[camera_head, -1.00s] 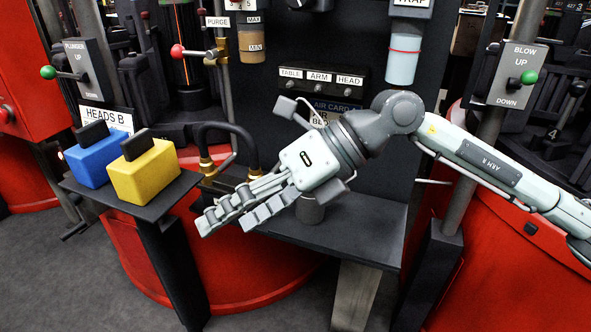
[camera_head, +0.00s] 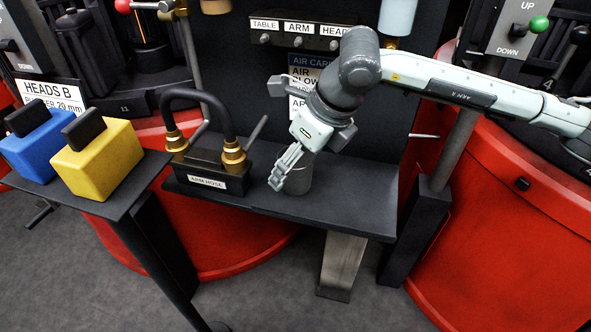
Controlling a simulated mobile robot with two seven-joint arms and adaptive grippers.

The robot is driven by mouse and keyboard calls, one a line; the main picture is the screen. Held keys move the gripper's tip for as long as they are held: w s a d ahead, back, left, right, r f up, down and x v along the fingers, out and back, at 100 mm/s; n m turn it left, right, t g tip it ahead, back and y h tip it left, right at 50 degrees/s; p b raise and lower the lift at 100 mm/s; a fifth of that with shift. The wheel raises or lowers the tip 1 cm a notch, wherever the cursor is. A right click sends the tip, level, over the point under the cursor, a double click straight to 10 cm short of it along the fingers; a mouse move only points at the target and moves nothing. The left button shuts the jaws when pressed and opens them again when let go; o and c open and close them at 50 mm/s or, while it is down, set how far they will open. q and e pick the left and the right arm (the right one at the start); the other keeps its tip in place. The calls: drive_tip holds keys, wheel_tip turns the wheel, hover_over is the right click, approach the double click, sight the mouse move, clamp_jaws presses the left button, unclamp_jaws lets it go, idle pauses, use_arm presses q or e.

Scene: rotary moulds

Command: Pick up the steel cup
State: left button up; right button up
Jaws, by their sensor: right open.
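The steel cup (camera_head: 300,183) is a plain grey cylinder standing upright on the dark shelf (camera_head: 345,217). My right gripper (camera_head: 279,178) comes down from the upper right and is open. Its fingers point down and to the left, overlapping the left and upper part of the cup in the picture. The cup's rim is hidden behind the gripper. I cannot tell whether the fingers touch the cup. My left gripper is not in view.
An arm hose block (camera_head: 207,180) with a black looped hose and brass fittings stands left of the cup. A blue block (camera_head: 38,150) and a yellow block (camera_head: 103,165) sit on a stand at left. A dark panel rises behind; red drums flank the shelf.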

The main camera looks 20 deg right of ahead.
drive_tip(key=shift+w+f, duration=0.1)
drive_tip(key=shift+c, duration=0.3)
drive_tip(key=c, duration=1.3)
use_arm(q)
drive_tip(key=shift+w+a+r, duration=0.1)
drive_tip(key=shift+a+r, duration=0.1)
use_arm(e)
drive_tip(key=shift+o, duration=0.2)
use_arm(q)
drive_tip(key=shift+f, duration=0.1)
